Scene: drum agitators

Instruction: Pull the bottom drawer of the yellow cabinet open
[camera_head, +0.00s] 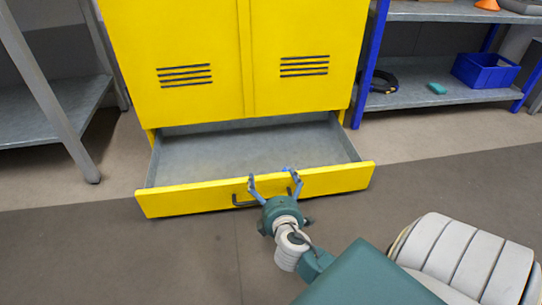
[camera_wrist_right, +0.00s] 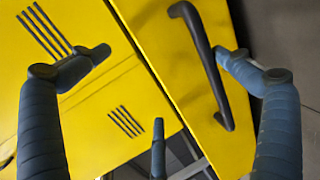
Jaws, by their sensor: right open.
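The yellow cabinet (camera_head: 225,60) stands upright with its doors shut. Its bottom drawer (camera_head: 300,183) is pulled well out in the head view, and its grey inside (camera_head: 250,150) looks empty. A dark bar handle (camera_head: 243,200) is on the drawer's yellow front. My right gripper (camera_head: 274,180) is open at the drawer front, around the right part of the handle as seen from the head. In the right wrist view the handle (camera_wrist_right: 203,65) lies between the spread blue fingers, nearer the right one; I cannot tell whether they touch it. My left gripper is not in view.
A grey metal shelf (camera_head: 55,120) stands at the left. A blue-framed shelf (camera_head: 430,95) at the right holds a blue bin (camera_head: 485,70), a teal item (camera_head: 437,88) and a dark coil (camera_head: 380,82). The floor (camera_head: 100,250) left of my arm is clear.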

